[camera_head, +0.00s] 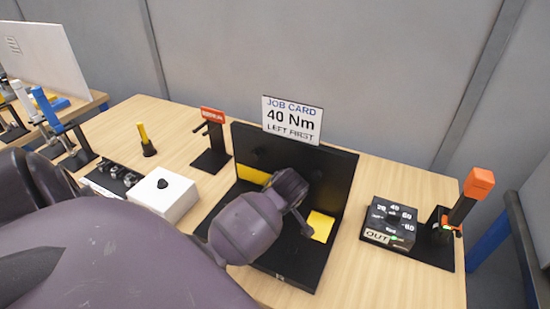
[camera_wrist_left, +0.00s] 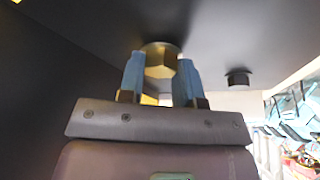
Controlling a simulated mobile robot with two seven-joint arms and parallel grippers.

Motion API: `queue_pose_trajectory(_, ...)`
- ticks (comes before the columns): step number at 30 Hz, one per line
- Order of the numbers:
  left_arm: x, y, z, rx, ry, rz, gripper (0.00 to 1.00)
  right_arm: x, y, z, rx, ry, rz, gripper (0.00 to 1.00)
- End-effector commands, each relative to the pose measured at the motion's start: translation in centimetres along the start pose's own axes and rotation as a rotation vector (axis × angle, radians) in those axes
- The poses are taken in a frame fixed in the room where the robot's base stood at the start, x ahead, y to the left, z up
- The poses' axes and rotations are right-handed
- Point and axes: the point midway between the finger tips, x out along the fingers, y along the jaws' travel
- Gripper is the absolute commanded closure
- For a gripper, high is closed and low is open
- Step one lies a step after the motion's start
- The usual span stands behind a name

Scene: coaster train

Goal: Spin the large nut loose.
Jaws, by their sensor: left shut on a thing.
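In the left wrist view a brass-coloured hexagonal nut (camera_wrist_left: 160,58) sits against a dark surface. My left gripper (camera_wrist_left: 159,78) has its two blue fingers on either side of the nut and is shut on it. In the head view my left arm reaches over the black fixture (camera_head: 345,185), and my wrist hides the nut and fingertips there. A smaller dark fitting (camera_wrist_left: 238,79) is on the same surface, to the right of the nut. My right gripper is not in view.
A job card (camera_head: 292,118) reading "40 Nm, left first" stands on the fixture's back panel. A black dial box (camera_head: 390,220) and an orange-topped tool (camera_head: 478,185) are at right. A white box (camera_head: 163,195) is at left. Bare wooden tabletop (camera_head: 400,285) shows at front right.

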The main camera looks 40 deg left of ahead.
Motion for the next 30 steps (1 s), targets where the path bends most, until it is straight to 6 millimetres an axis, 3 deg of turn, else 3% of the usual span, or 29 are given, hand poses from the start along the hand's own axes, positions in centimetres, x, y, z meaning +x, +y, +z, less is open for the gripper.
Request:
queue_pose_trajectory(12, 0.29, -0.08, 0.33, -0.151, -0.007, -0.073, 0.92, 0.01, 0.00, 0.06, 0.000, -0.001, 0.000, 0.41)
queue_pose_trajectory(27, 0.33, -0.11, 0.32, -0.166, -0.007, -0.080, 0.92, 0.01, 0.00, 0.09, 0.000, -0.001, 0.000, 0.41)
queue_pose_trajectory(28, 0.33, -0.11, 0.32, -0.166, -0.007, -0.080, 0.67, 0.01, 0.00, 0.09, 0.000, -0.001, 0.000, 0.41)
queue_pose_trajectory(30, 0.31, -0.11, 0.29, -0.166, -0.007, -0.079, 0.56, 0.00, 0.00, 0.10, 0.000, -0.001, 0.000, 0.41)
